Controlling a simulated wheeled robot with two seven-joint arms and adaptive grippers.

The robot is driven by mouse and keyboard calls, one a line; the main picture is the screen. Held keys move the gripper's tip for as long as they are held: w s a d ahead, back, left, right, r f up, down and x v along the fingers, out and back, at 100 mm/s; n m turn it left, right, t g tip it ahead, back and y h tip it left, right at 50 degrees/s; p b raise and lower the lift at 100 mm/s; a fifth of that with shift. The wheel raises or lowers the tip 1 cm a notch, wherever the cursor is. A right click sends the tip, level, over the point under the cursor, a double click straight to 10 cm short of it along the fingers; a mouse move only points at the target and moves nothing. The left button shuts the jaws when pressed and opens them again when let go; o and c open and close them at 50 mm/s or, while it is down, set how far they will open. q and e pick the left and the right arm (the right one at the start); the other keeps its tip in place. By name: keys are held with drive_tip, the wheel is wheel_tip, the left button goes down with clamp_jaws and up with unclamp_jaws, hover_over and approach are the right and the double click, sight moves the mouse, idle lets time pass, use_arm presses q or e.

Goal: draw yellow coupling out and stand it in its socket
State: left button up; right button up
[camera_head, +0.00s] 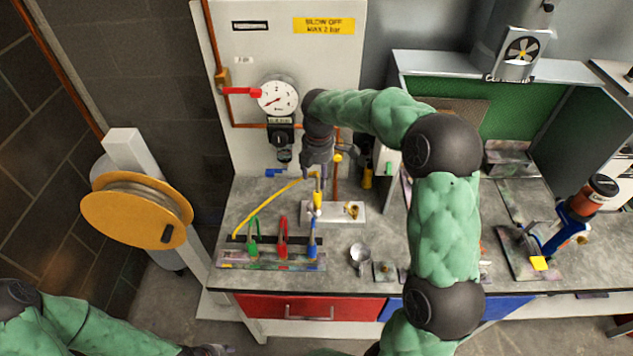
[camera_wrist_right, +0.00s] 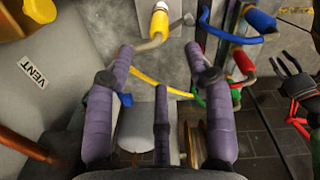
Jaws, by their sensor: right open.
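A small upright yellow coupling (camera_head: 317,200) shows below my right gripper, near the pale block on the bench. In the right wrist view, a yellow piece with a white collar (camera_wrist_right: 160,22) lies beyond the fingertips; it looks like the coupling. A yellow hose (camera_head: 268,203) curves from near the gripper down to the left. My right gripper (camera_head: 318,174) points down; in its wrist view (camera_wrist_right: 160,50) the fingers are apart with nothing between the tips. A pale block with a brass fitting (camera_head: 352,210) stands beside the coupling; I cannot tell whether it is the socket. My left gripper (camera_head: 212,350) is barely visible at the bottom edge.
A rack with green (camera_head: 253,240), red (camera_head: 283,238) and blue (camera_head: 312,236) pieces stands close at the front left. A gauge (camera_head: 278,98) and red-handled valve are on the panel behind. A metal cup (camera_head: 360,256) and a blue stand (camera_head: 570,220) are to the right.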

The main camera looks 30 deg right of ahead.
sight(317, 192)
drive_tip(key=shift+f, duration=0.65)
use_arm(q)
wheel_tip(317, 192, down, 3)
drive_tip(key=shift+r+b, duration=0.1)
drive_tip(key=shift+b, duration=0.95)
use_arm(e)
wheel_tip(317, 192, down, 11)
drive_tip(key=shift+w+r, duration=0.15)
drive_tip(key=shift+r, duration=0.05)
clamp_jaws()
drive_tip(key=c, duration=0.6)
unclamp_jaws()
drive_tip(key=shift+c, duration=0.2)
clamp_jaws()
use_arm(q)
drive_tip(key=shift+r+p, duration=0.5)
drive_tip(key=shift+p, duration=0.05)
use_arm(e)
drive_tip(key=shift+r, duration=0.7)
